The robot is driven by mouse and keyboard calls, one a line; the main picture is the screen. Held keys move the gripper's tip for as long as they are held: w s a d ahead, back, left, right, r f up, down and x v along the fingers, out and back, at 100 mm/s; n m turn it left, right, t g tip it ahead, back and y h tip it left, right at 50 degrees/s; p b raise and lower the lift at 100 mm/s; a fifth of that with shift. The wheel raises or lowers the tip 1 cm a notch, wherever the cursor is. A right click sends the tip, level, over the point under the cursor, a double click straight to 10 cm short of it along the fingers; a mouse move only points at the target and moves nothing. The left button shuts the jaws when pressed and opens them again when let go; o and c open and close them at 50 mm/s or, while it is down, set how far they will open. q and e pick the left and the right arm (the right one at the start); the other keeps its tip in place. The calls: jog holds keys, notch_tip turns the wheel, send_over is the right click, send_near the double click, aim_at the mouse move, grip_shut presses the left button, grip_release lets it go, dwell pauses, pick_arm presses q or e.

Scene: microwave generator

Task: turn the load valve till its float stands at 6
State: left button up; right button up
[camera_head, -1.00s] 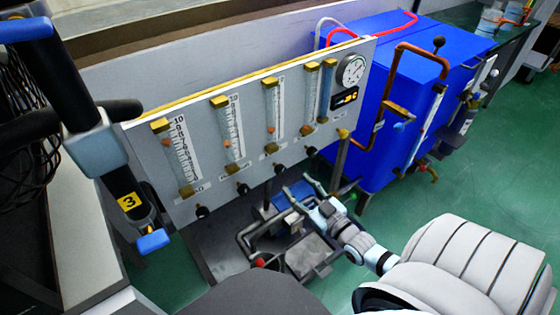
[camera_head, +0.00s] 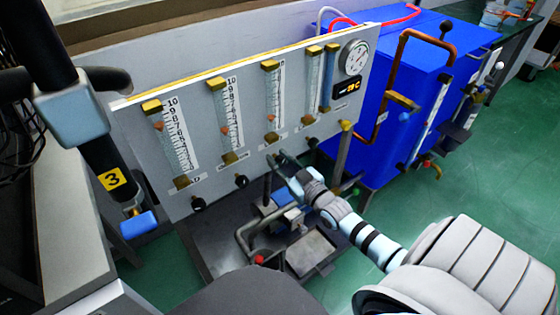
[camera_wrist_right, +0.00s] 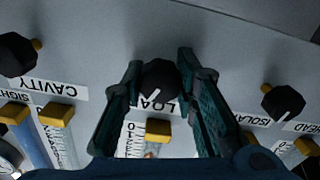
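The load valve's black knob (camera_wrist_right: 160,80) has a white pointer mark and sits by the LOAD label (camera_wrist_right: 152,103) in the right wrist view. My right gripper (camera_wrist_right: 160,62) has its two dark fingers apart, one on each side of this knob; contact cannot be told. In the head view my right gripper (camera_head: 279,163) is at the panel under the third flow tube and hides most of that knob. The load flow tube (camera_head: 272,95) has an orange float (camera_head: 271,118) in its lower part; its exact reading is too small to tell. My left gripper is out of view.
The isolator knob (camera_wrist_right: 284,102) and cavity knob (camera_wrist_right: 17,54) flank the load knob. The panel (camera_head: 150,130) also carries a round gauge (camera_head: 354,58). A blue cabinet (camera_head: 425,70) stands right. A black pipe marked 3 (camera_head: 114,179) stands at left.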

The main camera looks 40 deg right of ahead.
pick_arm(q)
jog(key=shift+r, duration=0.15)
pick_arm(e)
grip_shut()
jog(key=shift+r+n+p, duration=0.1)
jog(key=shift+n+p, duration=0.35)
jog(key=shift+n, duration=0.15)
jog(key=shift+n+p, duration=0.85)
jog(key=shift+n, duration=0.25)
jog(key=shift+n+p, duration=0.85)
jog(key=shift+n, duration=0.25)
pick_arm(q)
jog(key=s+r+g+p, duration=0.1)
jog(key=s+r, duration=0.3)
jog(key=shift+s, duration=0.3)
pick_arm(e)
jog(key=shift+n, duration=1.2)
jog(key=o, duration=1.1)
grip_release()
jog(key=shift+c, duration=0.2)
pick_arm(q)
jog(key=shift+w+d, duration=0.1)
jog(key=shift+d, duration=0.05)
pick_arm(e)
jog(key=shift+s, duration=0.15)
